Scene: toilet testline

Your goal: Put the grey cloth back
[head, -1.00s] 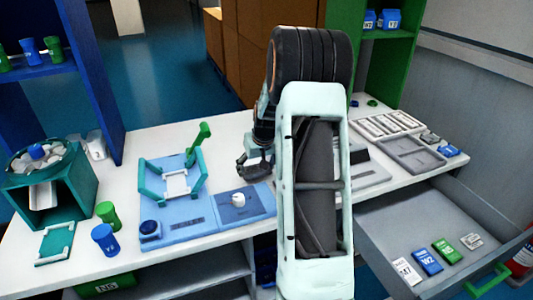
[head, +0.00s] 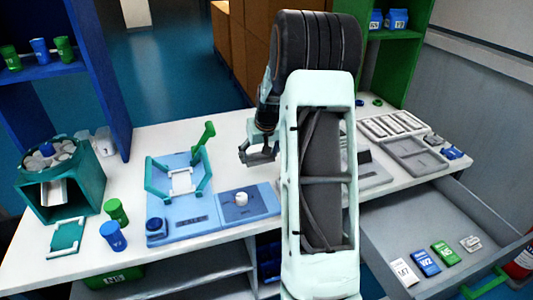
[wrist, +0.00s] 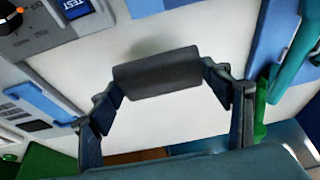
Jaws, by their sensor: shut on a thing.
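My gripper (head: 258,155) is above the white bench top, just beyond the blue board with the white knob (head: 241,199). In the wrist view my gripper (wrist: 160,72) has its two fingers apart, shut on the grey cloth (wrist: 157,73). The cloth is a dark grey, rolled-looking piece that spans between the fingertips. White bench top shows behind it. In the head view I cannot make out the cloth clearly at the gripper.
A blue fixture with teal arms (head: 180,190) stands left of my gripper. Grey trays (head: 413,155) lie at the right of the bench. An open drawer (head: 400,230) holds several labelled packets. A teal hopper (head: 62,180), green cup (head: 116,212) and blue cup (head: 112,236) stand at left.

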